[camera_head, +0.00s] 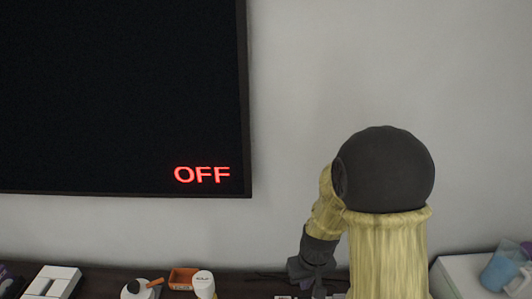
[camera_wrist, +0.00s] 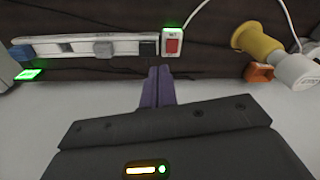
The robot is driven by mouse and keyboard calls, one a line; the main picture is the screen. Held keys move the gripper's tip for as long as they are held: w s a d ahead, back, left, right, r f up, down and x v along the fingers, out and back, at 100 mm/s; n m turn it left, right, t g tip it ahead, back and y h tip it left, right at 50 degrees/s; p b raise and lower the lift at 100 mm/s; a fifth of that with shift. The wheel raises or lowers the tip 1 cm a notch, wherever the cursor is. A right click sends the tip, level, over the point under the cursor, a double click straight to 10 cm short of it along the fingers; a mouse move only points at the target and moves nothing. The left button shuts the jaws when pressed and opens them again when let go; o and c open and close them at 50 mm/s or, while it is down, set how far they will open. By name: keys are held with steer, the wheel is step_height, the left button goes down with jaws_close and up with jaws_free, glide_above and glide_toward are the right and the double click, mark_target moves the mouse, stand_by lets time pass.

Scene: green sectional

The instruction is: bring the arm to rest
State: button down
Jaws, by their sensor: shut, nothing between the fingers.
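My arm (camera_head: 388,250), pale yellow with a dark round joint, rises at the right of the head view and bends down to the left. My gripper (camera_wrist: 160,74) shows in the wrist view with its two purple fingers together and nothing between them. In the head view its dark end is low, near the dark tabletop (camera_head: 120,275), and its fingertips are hard to make out.
A black screen (camera_head: 120,100) reading OFF hangs on the grey wall. An orange box (camera_head: 183,278), a white-topped yellow item (camera_head: 204,284), a white round item (camera_head: 140,290) and a white box (camera_head: 52,282) stand left of my gripper. A blue cup (camera_head: 499,271) is at the far right.

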steer(key=s+d+r+m+t, duration=0.1)
steer(key=s+d+r+m, duration=0.2)
steer(key=s+d+r, duration=0.2)
steer(key=s+r, duration=0.3)
steer(key=shift+t+h, duration=0.3)
